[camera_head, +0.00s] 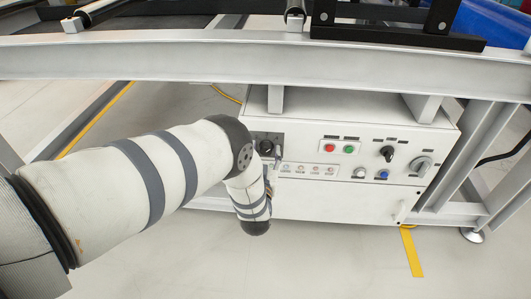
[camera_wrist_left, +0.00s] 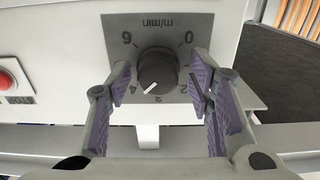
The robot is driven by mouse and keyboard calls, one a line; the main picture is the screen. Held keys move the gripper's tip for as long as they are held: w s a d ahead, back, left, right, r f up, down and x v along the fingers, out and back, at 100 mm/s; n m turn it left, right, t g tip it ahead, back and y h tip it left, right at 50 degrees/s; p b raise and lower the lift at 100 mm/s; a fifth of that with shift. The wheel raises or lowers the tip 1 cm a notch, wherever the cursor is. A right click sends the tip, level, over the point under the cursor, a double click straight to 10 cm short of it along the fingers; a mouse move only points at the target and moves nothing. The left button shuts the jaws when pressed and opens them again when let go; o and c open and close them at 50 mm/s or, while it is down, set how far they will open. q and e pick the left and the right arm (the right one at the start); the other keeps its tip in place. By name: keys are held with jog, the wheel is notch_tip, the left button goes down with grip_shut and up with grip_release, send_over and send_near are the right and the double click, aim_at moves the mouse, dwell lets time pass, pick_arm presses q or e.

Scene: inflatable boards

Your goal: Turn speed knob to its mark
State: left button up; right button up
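The speed knob (camera_wrist_left: 157,70) is a dark round knob on a grey dial plate (camera_wrist_left: 125,22) marked m/min, which shows upside down in the left wrist view. Numbers 0, 2, 4 and 6 surround it. Its white pointer line lies at the lower left, near the 4. My left gripper (camera_wrist_left: 160,77) is open, with one purple-padded finger on each side of the knob and gaps visible. In the head view, the knob (camera_head: 266,146) sits at the left of the control box, and my left gripper (camera_head: 271,160) is in front of the panel, partly hidden by its wrist.
The white control box (camera_head: 340,199) hangs under a grey frame beam (camera_head: 200,55). A red button (camera_head: 329,148), a green button (camera_head: 349,149), a black selector (camera_head: 388,153) and a grey rotary switch (camera_head: 421,165) are to the right. The floor below is clear.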

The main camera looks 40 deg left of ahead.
pick_arm(q)
jog(key=v, duration=1.2)
